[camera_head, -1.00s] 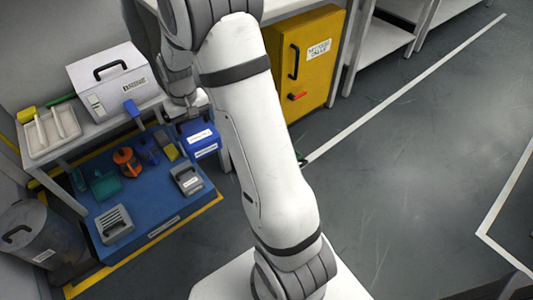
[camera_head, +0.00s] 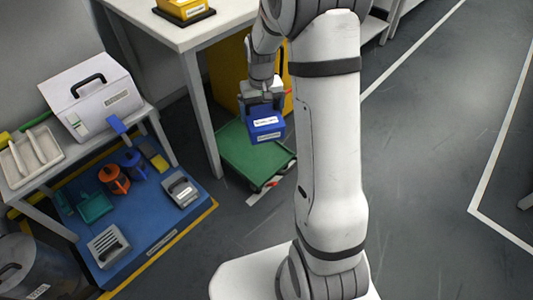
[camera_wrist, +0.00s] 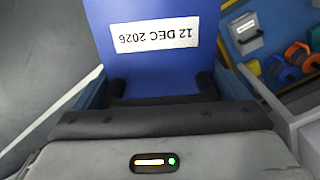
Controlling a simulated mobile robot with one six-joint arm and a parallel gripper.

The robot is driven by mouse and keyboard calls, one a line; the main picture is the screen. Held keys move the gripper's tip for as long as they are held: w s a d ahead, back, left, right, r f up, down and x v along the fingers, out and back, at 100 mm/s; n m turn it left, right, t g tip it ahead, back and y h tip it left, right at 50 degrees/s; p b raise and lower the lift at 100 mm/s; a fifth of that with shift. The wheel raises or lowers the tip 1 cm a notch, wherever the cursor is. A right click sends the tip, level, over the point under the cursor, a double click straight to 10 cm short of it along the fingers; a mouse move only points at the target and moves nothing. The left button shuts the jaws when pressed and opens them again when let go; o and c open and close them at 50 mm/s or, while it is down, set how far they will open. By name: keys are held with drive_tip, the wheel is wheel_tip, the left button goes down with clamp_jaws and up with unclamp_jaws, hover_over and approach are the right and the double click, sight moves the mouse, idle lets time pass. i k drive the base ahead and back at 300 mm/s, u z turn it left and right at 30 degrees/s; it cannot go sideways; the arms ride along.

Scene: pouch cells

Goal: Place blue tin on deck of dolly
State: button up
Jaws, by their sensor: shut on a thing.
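The blue tin (camera_head: 266,124) has a white label and hangs from my gripper (camera_head: 264,100), which is shut on it. In the wrist view the tin (camera_wrist: 140,75) fills the upper middle, and its label reads "12 DEC 2026" upside down. In the head view the tin appears over the far part of the dolly's green deck (camera_head: 248,158) and hides some of it. The tin looks held above the deck; the exact gap cannot be told. The deck looks bare where it shows.
A white table (camera_head: 194,36) with a yellow bin stands left of the dolly, its leg close by. A yellow cabinet (camera_head: 230,75) is behind. A blue mat (camera_head: 150,225) with several items lies at left. Open floor (camera_head: 420,140) is at right.

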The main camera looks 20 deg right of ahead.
sight(264, 160)
drive_tip(key=u, duration=1.6)
drive_tip(key=i, duration=0.1)
drive_tip(key=z, duration=2.7)
drive_tip(key=k, duration=0.45)
drive_tip(key=u, duration=0.85)
drive_tip(key=i, duration=0.65)
drive_tip(key=u, duration=0.1)
